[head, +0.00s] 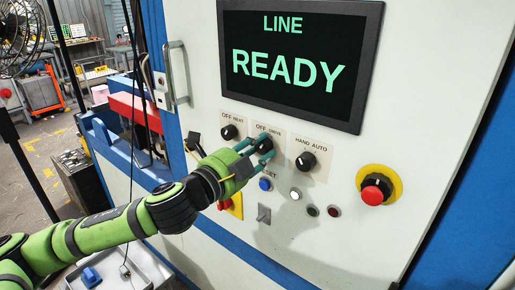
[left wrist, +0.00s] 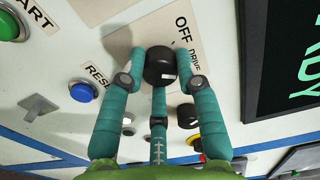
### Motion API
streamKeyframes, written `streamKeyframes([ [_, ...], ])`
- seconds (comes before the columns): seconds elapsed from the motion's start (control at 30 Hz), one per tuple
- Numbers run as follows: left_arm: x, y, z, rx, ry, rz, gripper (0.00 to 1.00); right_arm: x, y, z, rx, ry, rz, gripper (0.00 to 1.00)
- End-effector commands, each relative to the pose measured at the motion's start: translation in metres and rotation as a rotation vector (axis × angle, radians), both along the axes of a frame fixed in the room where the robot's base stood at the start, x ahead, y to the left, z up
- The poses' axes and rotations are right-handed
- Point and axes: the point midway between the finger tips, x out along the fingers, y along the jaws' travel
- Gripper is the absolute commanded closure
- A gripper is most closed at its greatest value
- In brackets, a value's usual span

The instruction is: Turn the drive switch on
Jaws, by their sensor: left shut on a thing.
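The drive switch is a round black knob (head: 264,144) under an "OFF DRIVE" label, in the middle of a row of three knobs on the cabinet. In the left wrist view the knob (left wrist: 160,66) is between my teal fingers, with a white mark on its near side. My left gripper (head: 260,148) is shut on this knob, and its fingers also show in the left wrist view (left wrist: 160,80). The fingers partly cover the knob in the head view, so I cannot tell its exact turn. My right gripper is not in view.
The heat knob (head: 229,132) and hand/auto knob (head: 306,161) flank the drive knob closely. A blue reset button (head: 265,184) is below, and a red mushroom button (head: 375,190) is at right. The screen (head: 300,60) above reads "LINE READY". A metal door handle (head: 176,73) sticks out at left.

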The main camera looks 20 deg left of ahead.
Motion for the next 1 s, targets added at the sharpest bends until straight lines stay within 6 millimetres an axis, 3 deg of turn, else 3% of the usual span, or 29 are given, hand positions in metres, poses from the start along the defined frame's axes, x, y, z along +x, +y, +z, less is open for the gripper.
streamKeyframes([
  [0.23, 0.0, 0.001, 0.002, 0.002, -0.005, 0.001, 1.0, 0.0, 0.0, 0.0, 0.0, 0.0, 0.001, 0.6],
  [0.27, 0.0, 0.001, 0.002, 0.002, -0.005, 0.001, 0.63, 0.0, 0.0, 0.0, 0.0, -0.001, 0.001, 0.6],
  [0.3, 0.0, 0.001, 0.002, 0.002, -0.005, 0.001, 0.47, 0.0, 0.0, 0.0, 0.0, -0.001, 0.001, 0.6],
  [0.33, 0.0, 0.001, 0.002, 0.001, -0.005, 0.001, 0.44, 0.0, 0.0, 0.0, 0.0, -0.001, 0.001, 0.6],
  [0.73, 0.0, 0.0, 0.007, 0.0, -0.004, 0.001, 0.44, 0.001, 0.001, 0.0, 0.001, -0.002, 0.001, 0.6],
  [1.0, 0.0, 0.0, 0.056, -0.001, -0.009, 0.0, 0.44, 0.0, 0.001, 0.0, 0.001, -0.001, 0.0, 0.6],
])
